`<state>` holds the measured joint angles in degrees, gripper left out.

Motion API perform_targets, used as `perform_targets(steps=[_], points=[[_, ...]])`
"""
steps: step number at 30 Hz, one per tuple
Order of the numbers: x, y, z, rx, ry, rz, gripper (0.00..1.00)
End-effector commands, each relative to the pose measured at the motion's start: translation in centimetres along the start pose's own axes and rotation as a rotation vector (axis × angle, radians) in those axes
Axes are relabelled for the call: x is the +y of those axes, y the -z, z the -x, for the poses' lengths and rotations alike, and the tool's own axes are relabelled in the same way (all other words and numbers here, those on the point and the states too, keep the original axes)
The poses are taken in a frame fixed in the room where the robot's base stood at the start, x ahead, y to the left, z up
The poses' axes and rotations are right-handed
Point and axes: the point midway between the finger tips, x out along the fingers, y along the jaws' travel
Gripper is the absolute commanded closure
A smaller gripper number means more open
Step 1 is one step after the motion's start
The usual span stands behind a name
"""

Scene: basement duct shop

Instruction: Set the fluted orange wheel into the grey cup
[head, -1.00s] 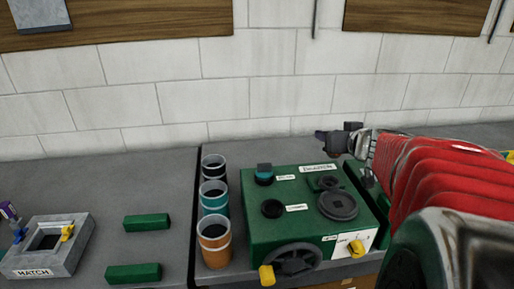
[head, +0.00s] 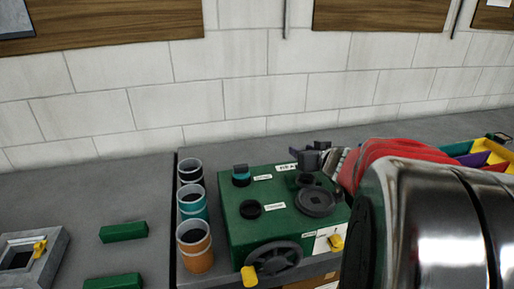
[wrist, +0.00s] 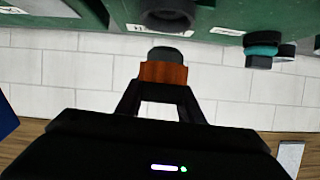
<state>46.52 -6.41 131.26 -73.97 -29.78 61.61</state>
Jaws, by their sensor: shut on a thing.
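The grey cup (head: 190,171) stands upright at the back of a row of three cups, left of the green control box. Its inside looks dark. My gripper (wrist: 160,88) is shut on an orange-brown ribbed piece, the fluted orange wheel (wrist: 163,73), with a dark grey part showing just beyond it. In the head view my gripper (head: 316,156) is over the back right of the green box, right of the grey cup and apart from it. The held wheel cannot be made out there.
A teal cup (head: 193,204) and an orange cup (head: 195,247) stand in front of the grey one. The green box (head: 270,222) carries knobs, a dark handwheel (head: 274,259) and yellow levers. Green blocks (head: 124,232) and the hatch frame (head: 42,251) lie left. Coloured bins (head: 480,155) are right.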

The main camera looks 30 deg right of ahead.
Motion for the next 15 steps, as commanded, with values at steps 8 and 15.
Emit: perform_targets(steps=[8, 15], points=[[0.1, -1.2, -0.5, -0.002, -0.001, -0.003, 0.99], [0.3, -3.6, -1.5, -0.002, -0.001, -0.003, 0.99]])
